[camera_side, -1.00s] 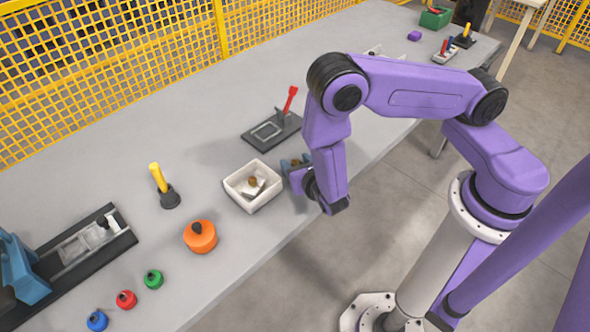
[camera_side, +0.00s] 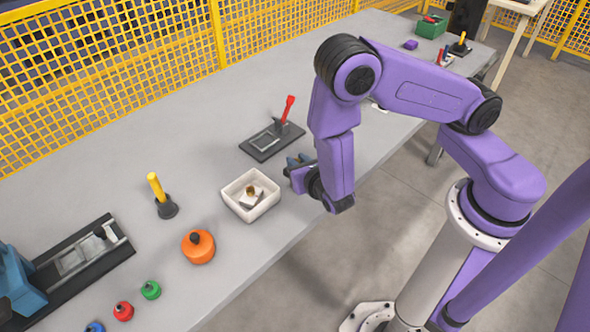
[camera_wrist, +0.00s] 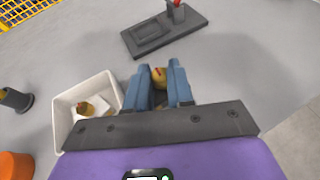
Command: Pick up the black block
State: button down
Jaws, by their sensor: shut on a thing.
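In the side view my gripper (camera_side: 298,166) is above the table, just right of the white box and near the dark plate. I see no plain black block clearly. A small black piece (camera_side: 100,232) sits in the dark fixture at the far left, well away from my gripper.
The white box (camera_side: 232,201) holds a pale piece with a brown top. The dark plate (camera_side: 262,152) has a red lever. An orange canister (camera_side: 198,248), a yellow-handled tool (camera_side: 157,190) and small coloured knobs stand to the left.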

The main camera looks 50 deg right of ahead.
jog(key=s+d+r, duration=0.3)
jog(key=s+r, duration=0.5)
jog(key=s, duration=0.4)
jog(key=shift+s+r, duration=0.35)
jog(key=shift+r, duration=0.05)
